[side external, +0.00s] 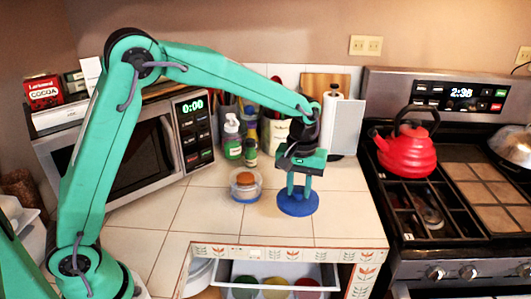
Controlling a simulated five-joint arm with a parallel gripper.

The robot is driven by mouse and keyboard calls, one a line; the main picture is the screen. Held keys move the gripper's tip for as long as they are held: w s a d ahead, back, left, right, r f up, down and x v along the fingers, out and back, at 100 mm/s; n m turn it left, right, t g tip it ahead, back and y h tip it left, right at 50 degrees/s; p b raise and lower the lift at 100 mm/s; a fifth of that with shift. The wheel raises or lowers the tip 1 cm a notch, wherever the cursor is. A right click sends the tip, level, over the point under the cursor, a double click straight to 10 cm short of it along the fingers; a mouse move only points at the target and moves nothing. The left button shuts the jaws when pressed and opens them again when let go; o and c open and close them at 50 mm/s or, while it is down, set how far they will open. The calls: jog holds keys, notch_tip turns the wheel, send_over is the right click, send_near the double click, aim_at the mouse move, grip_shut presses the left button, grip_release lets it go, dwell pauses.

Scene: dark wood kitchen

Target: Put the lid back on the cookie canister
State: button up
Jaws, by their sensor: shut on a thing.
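The lid (297,204) is a flat round blue disc, seen in the side external view on the right part of the tiled counter. My gripper (299,188) points down over it and is shut on it, with the fingers at its upper middle. I cannot tell whether the lid touches the counter or hangs just above it. The cookie canister (245,191) is a short, clear round jar standing upright to the left of the lid, with a brown round cookie showing at its top. The lid and the canister are apart.
Bottles (232,138) and a paper towel holder (345,125) stand behind. A microwave (150,140) is on the left. A stove with a red kettle (408,154) is on the right. An open drawer (325,275) with bowls juts out below the counter's front edge. Tiles around the canister are clear.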

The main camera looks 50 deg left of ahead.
jog(key=shift+a, duration=0.1)
jog(key=shift+w+a+r, duration=0.1)
jog(key=shift+w+a, duration=0.05)
jog(key=shift+a, duration=0.4)
jog(key=a+r+n, duration=0.3)
jog(key=a+n, duration=0.3)
jog(key=a, duration=1.4)
jog(key=shift+f, duration=0.1)
jog(key=shift+f, duration=3.05)
jog(key=shift+f, duration=0.2)
